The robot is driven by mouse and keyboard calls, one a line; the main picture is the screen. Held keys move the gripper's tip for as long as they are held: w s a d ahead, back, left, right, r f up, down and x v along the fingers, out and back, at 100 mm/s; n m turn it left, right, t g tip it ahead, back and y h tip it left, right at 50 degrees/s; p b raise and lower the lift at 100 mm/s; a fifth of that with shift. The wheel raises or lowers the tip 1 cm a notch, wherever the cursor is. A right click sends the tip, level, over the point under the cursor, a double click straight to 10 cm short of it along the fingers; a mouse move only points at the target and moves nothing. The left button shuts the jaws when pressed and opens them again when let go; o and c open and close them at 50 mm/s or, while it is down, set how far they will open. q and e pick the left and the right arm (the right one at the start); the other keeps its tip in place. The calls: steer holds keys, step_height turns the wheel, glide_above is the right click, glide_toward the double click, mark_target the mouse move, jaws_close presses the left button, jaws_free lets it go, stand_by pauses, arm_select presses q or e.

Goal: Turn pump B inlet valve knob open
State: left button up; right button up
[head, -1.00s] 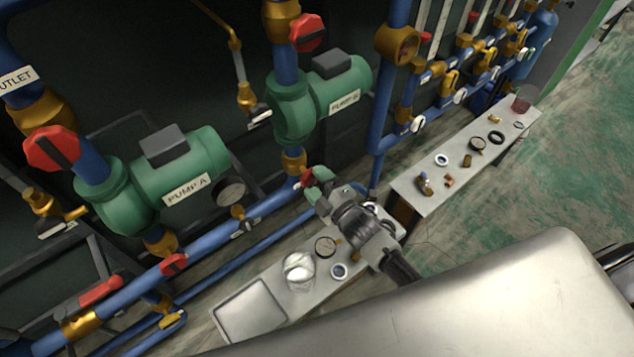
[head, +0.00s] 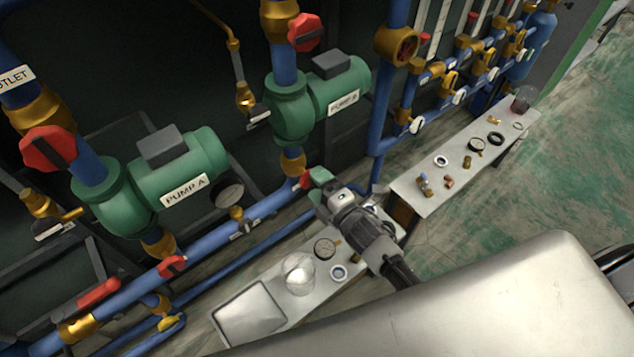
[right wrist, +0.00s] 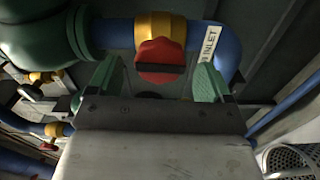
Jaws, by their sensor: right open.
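The red pump B inlet valve knob (head: 304,182) sits on the blue pipe below the green pump B (head: 340,90). In the right wrist view the red knob (right wrist: 160,57) is mounted on a brass fitting (right wrist: 160,25) beside a white INLET label (right wrist: 210,44). My right gripper (head: 318,184) is close to the knob in the head view. In the right wrist view my right gripper (right wrist: 157,82) is open, with one green-padded finger on each side of the knob and gaps visible. The lower part of the knob has a dark slot or shadow. My left gripper is not in view.
Pump A (head: 185,185) stands to the left, with its red knob (head: 172,266) on the same pipe line. A low bench (head: 300,310) below holds a tray (head: 250,312), a glass jar and a gauge. Another bench (head: 450,185) with small fittings is at right.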

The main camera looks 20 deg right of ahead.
steer(key=p+v, duration=0.1)
steer(key=v, duration=0.5)
steer(key=shift+s+p, duration=0.2)
steer(key=shift+p, duration=0.1)
steer(key=s+d+f+m+g+h, duration=0.25)
steer(key=s+f+m, duration=0.25)
steer(key=f, duration=0.6)
steer(key=s+d+f+m+g+h, duration=0.15)
steer(key=s+f+m+g, duration=0.35)
steer(key=f, duration=0.6)
steer(key=s+d+f+m+g+h, duration=0.1)
steer(key=s+f+m+g, duration=0.3)
steer(key=s, duration=0.9)
steer(key=s+d+f+m+g+h, duration=0.1)
steer(key=s+f+m+g, duration=0.3)
steer(key=s+f, duration=0.5)
steer(key=s, duration=0.5)
steer(key=shift+m, duration=0.4)
steer(key=shift+w+f+g, duration=0.1)
steer(key=shift+f+g, duration=0.05)
steer(key=shift+g, duration=0.1)
